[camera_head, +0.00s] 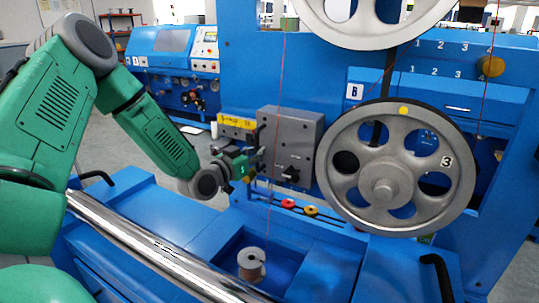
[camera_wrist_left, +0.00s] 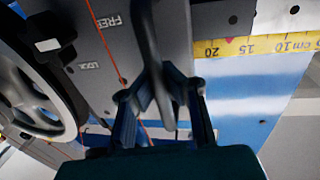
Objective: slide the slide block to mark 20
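The slide block (camera_head: 291,142) is a grey box on the blue machine's upright, left of the large wheel. In the left wrist view its grey face (camera_wrist_left: 100,45) bears the words FREE and LOCK. A yellow ruler (camera_head: 236,121) runs beside it. In the left wrist view the ruler (camera_wrist_left: 250,46) shows 20, 15 and 10, with 20 just beside the block's edge. My left gripper (camera_head: 250,165) is at the block's left side. Its fingers (camera_wrist_left: 160,95) stand on both sides of a dark grey handle (camera_wrist_left: 145,30); whether they press it is unclear. My right gripper is not in view.
A spoked wheel (camera_head: 383,188) marked 3 stands close right of the block, with another wheel (camera_head: 375,15) above. A red wire (camera_wrist_left: 105,40) passes close by the block. A spool (camera_head: 251,263) sits below in a recess. A shiny roller (camera_head: 150,247) lies in front.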

